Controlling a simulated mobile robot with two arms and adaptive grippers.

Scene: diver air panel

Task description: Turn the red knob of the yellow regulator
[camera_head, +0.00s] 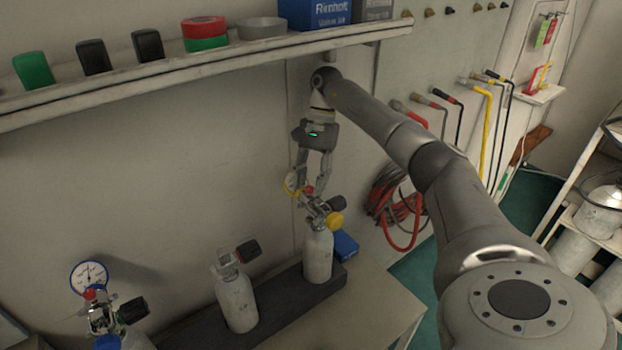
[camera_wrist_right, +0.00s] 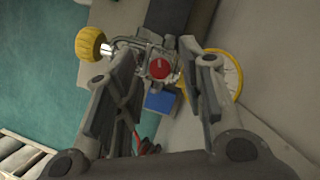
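The yellow regulator (camera_head: 335,220) sits on top of the white cylinder (camera_head: 318,256) at the right end of the dark rack. It has a yellow-rimmed gauge, partly hidden in the head view, and a yellow knob (camera_wrist_right: 91,43). Its red knob (camera_head: 309,190) faces up between my fingers; it also shows round and plain in the right wrist view (camera_wrist_right: 159,68). My right gripper (camera_head: 313,188) points down over it, open, one finger on each side. The wrist view shows a gap between the fingers and the knob. My left gripper is not in view.
A blue-gauged regulator (camera_head: 100,305) stands at the lower left, and a middle cylinder (camera_head: 237,298) has a black knob. A blue box (camera_head: 345,245) lies behind the right cylinder. The shelf (camera_head: 160,72) runs above; hoses (camera_head: 405,225) hang to the right.

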